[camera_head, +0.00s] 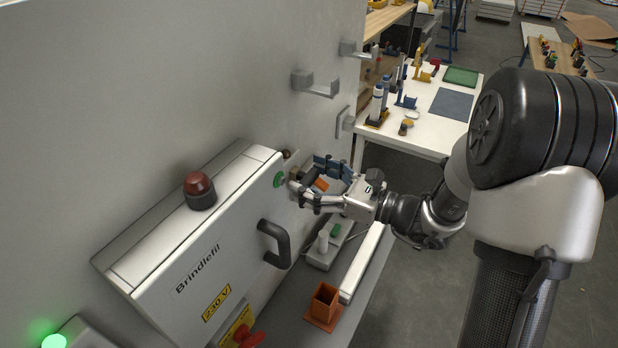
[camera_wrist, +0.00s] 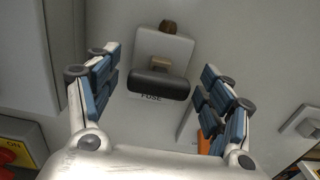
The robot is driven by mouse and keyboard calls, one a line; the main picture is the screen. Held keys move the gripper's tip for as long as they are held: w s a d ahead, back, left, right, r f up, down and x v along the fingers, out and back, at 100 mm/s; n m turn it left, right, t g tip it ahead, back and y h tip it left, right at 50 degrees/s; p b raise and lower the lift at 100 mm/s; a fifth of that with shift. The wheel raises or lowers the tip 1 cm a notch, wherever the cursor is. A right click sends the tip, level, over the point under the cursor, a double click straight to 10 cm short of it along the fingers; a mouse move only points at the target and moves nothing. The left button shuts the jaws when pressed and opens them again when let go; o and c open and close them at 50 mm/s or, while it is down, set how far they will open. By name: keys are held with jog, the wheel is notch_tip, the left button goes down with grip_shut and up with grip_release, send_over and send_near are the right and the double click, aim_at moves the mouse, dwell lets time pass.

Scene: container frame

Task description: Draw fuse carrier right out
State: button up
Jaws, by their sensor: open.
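The fuse carrier shows in the wrist view as a dark rounded bar handle (camera_wrist: 158,83) on a tan stem. A pale plate (camera_wrist: 163,50) is behind it, and lettering reading FUSE is just below the bar. My gripper (camera_wrist: 161,62) is open, with its blue-padded fingers left and right of the bar and clear gaps on both sides. In the head view my gripper (camera_head: 308,174) is at the right end of the Brindlefil cabinet (camera_head: 205,255). There the fingers mostly hide the carrier.
A black handle (camera_head: 277,243) sticks out from the cabinet front, left of my gripper. A red dome lamp (camera_head: 200,190) is on top. Below are an orange square holder (camera_head: 323,305) and a grey box (camera_head: 325,250). Wall hooks (camera_head: 316,84) stick out above. A white workbench (camera_head: 430,110) stands behind.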

jog(key=shift+w+a, duration=0.2)
jog(key=shift+a, duration=0.1)
jog(key=shift+c, duration=0.3)
